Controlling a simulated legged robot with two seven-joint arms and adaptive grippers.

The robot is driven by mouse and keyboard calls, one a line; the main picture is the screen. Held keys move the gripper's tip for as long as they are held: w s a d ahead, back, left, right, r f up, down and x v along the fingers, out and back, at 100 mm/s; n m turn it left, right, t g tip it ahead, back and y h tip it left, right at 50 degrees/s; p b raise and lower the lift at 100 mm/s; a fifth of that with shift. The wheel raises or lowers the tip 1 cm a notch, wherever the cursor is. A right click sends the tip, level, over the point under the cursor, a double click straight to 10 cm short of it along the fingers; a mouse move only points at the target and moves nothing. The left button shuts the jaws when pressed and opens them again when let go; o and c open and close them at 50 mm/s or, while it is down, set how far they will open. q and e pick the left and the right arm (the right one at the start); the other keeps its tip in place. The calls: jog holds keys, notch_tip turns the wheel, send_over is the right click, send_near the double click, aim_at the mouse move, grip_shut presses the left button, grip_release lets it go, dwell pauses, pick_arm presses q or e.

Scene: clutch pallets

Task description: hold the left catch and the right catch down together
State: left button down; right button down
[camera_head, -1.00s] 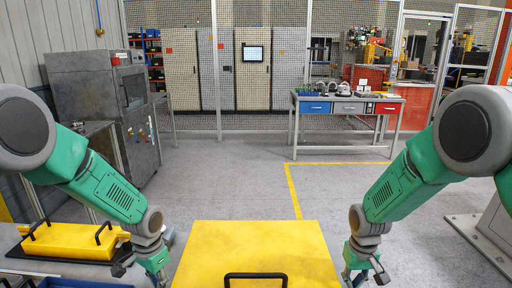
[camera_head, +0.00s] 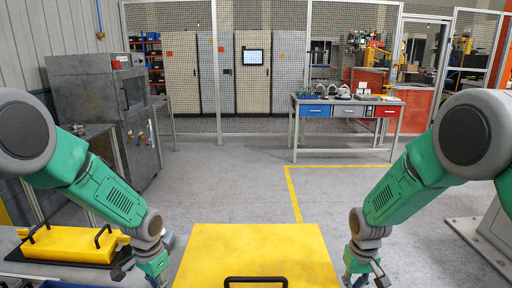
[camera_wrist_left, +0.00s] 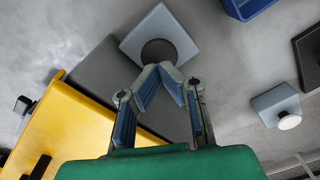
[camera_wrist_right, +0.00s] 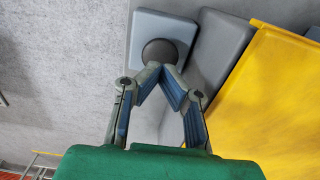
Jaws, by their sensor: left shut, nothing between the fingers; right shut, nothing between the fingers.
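A yellow case (camera_head: 255,245) with a black handle (camera_head: 255,280) is at the bottom centre of the head view, between my two grippers. My left gripper (camera_head: 160,280) is low at its left side, my right gripper (camera_head: 358,281) low at its right side. In the left wrist view, a dark round pad (camera_wrist_left: 158,50) on a pale square block, which I take for the left catch, lies beyond my shut fingertips. In the right wrist view a like pad (camera_wrist_right: 160,50), taken for the right catch, lies beyond my shut fingertips. Fingertips overlap both pads; contact is not clear.
A second yellow case (camera_head: 70,243) with black handles lies on a bench at the left. The left wrist view shows a blue bin (camera_wrist_left: 246,8) and a grey block with a white knob (camera_wrist_left: 277,106). Open floor lies beyond the case, before a workbench (camera_head: 345,105).

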pick_arm(q)
jog(key=shift+f, duration=0.1)
jog(key=shift+f, duration=1.8)
jog(key=shift+s+f, duration=0.1)
pick_arm(e)
jog(key=shift+f, duration=0.1)
jog(key=shift+f, duration=1.8)
pick_arm(q)
jog(key=shift+s, duration=0.1)
pick_arm(e)
jog(key=shift+s+f, duration=0.1)
dwell(0.5)
pick_arm(q)
jog(key=shift+r, duration=3.6)
